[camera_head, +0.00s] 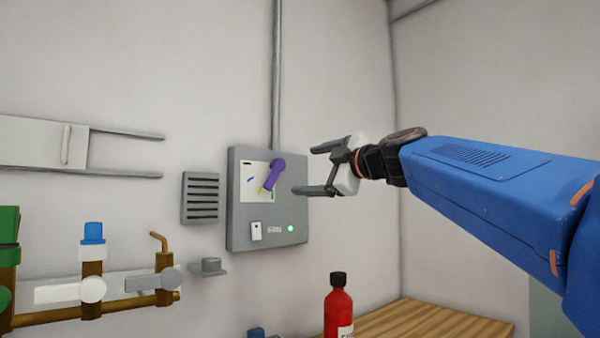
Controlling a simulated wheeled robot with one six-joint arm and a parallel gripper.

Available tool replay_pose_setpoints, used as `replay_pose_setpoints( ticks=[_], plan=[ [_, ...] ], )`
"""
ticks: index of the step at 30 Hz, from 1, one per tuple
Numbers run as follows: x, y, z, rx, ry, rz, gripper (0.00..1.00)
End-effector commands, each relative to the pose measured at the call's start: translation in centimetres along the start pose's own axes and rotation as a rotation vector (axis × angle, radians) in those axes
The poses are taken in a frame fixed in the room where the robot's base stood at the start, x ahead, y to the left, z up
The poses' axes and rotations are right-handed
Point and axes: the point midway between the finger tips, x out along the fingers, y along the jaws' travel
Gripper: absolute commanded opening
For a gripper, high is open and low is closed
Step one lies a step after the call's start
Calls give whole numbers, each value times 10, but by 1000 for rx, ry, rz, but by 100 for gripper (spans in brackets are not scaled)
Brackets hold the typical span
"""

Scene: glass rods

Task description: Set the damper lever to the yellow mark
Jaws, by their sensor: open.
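The damper lever (271,175) is purple, with a round knob at its upper right end. It sits on a white plate (249,196) on a grey wall box and slants down to the left. Its lower end points at or close to a small yellow mark (261,189); I cannot tell whether they line up exactly. A blue mark (250,179) is to the left and a green mark (273,195) to the right, partly beside the lever. My gripper (317,169) is open and empty, to the right of the lever and apart from it.
The grey box (236,237) carries a white switch (256,231) and a lit green lamp (291,228). A vent grille (201,198) and brass pipes with valves (93,290) are to the left. A red bottle (338,310) stands below, by a wooden top (420,325).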

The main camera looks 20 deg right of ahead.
Motion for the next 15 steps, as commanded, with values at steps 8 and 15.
replay_pose_setpoints(
  ticks=[8, 15],
  plan=[
    [-18, 0, 0, 0, -1, 1, 85],
    [-20, 0, 0, 0, 0, 0, 85]
  ],
)
